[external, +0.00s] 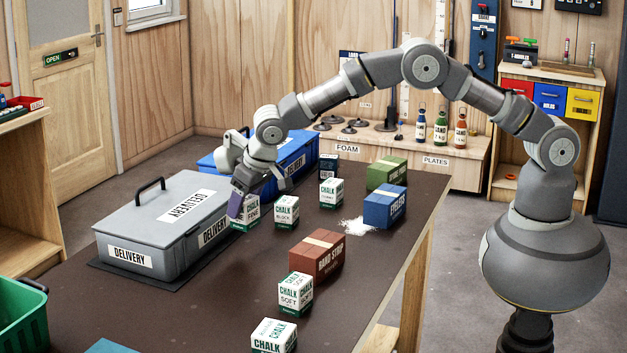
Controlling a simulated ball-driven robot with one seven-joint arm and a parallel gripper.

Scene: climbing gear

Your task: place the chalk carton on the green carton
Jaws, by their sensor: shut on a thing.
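My gripper (240,204) points down beside the grey delivery box, shut on a white and green chalk carton (251,214) with "FINE" on its label. A purple finger covers the left part of this carton. I cannot tell whether its base touches the table. The green carton (387,172) lies at the table's far right, with a pale strip across its top and nothing on it. Other chalk cartons stand apart: one marked "BLOCK" (286,212), one behind it (331,193), one marked "SOFT" (295,294) and one at the front edge (273,337).
A blue carton (384,208) stands by spilled white powder (357,224). A brown carton (317,255) stands mid-table. A grey delivery box (160,235) and a blue box (300,152) line the left side. A small dark carton (328,165) stands at the back.

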